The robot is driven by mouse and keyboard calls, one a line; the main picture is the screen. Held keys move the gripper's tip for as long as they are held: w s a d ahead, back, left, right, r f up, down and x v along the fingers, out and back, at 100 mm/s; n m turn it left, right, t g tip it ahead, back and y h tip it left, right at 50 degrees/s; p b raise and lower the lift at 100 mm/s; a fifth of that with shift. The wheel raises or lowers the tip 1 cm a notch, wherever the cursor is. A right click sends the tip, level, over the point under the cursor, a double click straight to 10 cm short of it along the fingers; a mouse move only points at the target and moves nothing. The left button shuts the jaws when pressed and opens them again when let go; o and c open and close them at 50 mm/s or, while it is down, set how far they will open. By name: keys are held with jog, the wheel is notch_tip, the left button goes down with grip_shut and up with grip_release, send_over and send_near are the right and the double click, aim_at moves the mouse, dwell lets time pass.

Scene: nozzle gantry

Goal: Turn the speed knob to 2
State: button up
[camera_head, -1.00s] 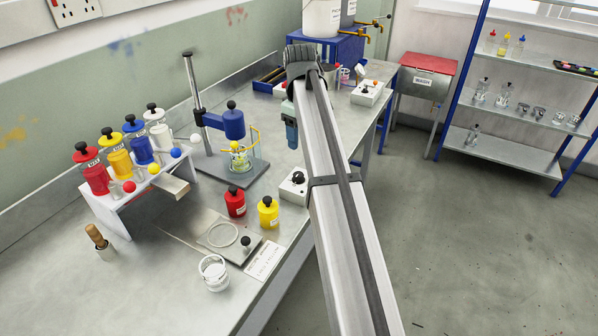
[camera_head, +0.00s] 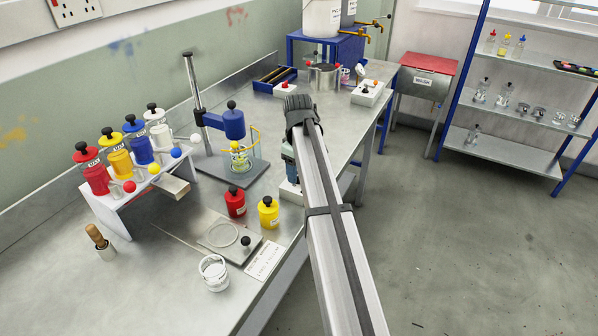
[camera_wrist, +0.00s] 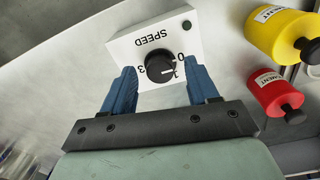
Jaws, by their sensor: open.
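The white SPEED box (camera_wrist: 203,42) has a round black knob (camera_wrist: 158,63) on it. In the wrist view its lettering is upside down, with 0, 1 and 3 readable around the knob; the 2 cannot be made out. The knob's pale pointer mark appears to lie towards the 1. My gripper (camera_wrist: 161,68) is open, with one blue finger on each side of the knob. I cannot tell whether the fingers touch it. In the head view, my arm hides most of the box (camera_head: 290,193) and all of the knob.
Red (camera_head: 235,203) and yellow (camera_head: 268,212) bottles stand close to the box. A stirrer stand (camera_head: 232,125) with a beaker is behind and left. The table's right edge runs close by the box. Several coloured bottles stand on a white rack (camera_head: 113,212) at left.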

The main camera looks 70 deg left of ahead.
jog(key=shift+f, duration=0.55)
jog(key=shift+c, duration=0.3)
jog(key=c, duration=1)
